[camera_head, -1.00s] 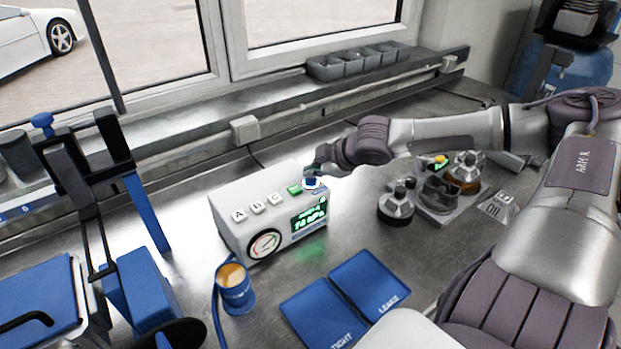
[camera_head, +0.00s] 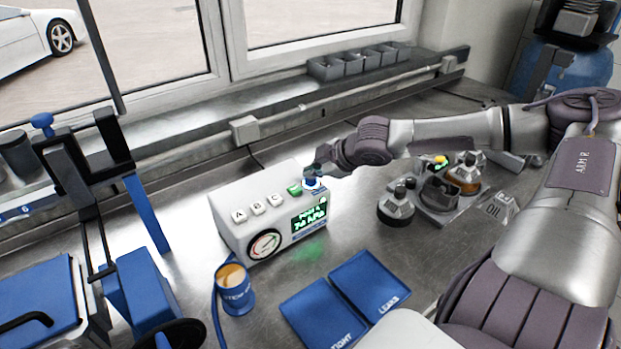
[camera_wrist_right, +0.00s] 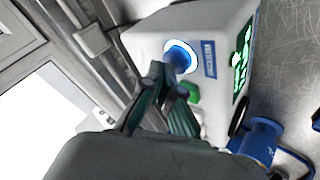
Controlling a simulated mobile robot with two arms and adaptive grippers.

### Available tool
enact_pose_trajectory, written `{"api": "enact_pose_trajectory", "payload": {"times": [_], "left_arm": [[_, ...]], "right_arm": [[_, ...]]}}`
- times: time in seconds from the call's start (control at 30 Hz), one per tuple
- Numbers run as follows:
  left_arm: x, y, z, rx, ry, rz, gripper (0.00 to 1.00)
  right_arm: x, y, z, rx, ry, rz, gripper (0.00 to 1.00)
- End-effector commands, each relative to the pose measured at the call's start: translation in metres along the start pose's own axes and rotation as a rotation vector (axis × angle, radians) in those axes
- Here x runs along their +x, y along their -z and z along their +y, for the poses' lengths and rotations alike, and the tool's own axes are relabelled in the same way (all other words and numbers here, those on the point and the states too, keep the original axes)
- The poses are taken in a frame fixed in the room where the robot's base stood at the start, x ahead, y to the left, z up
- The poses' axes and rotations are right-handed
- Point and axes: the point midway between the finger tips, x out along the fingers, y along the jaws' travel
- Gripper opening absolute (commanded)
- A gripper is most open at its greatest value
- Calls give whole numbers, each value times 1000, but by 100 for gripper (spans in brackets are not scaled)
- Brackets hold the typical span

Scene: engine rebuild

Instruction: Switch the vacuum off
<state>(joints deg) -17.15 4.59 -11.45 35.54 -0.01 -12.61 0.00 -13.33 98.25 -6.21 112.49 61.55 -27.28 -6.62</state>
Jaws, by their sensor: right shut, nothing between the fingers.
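The vacuum unit (camera_head: 277,219) is a light grey box on the steel bench, with white buttons A, B and C, a green button (camera_head: 294,190), a round gauge (camera_head: 264,245) and a lit green display (camera_head: 309,218). A blue round knob (camera_head: 312,183) sits at the right end of its top; it also shows in the right wrist view (camera_wrist_right: 179,57), ringed in white. My right gripper (camera_head: 316,173) is shut and empty, its tips at the blue knob. In the right wrist view the fingertips (camera_wrist_right: 168,82) are just beside the knob; whether they touch it is unclear. My left gripper is not seen.
A blue cup (camera_head: 235,289) stands in front of the unit. Two blue trays (camera_head: 367,281) marked TIGHT and LEAKS lie front right. A blue and black fixture (camera_head: 140,215) stands at left.

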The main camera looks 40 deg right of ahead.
Motion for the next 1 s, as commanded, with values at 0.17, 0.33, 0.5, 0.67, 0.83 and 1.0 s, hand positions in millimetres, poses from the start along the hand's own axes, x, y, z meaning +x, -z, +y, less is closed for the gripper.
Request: {"api": "enact_pose_trajectory", "payload": {"times": [0.17,0.33,0.5,0.67,0.83,1.0], "left_arm": [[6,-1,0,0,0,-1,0],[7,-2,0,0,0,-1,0],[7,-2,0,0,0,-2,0],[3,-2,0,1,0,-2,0],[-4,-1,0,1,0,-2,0],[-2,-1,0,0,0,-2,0]], "right_arm": [[5,-4,-4,1,0,0,0],[6,-4,-4,0,0,-1,0],[6,-5,-5,0,1,-1,0],[3,-3,-3,1,1,-2,0],[0,-1,0,1,1,-2,0],[0,-1,0,0,1,-1,0]]}}
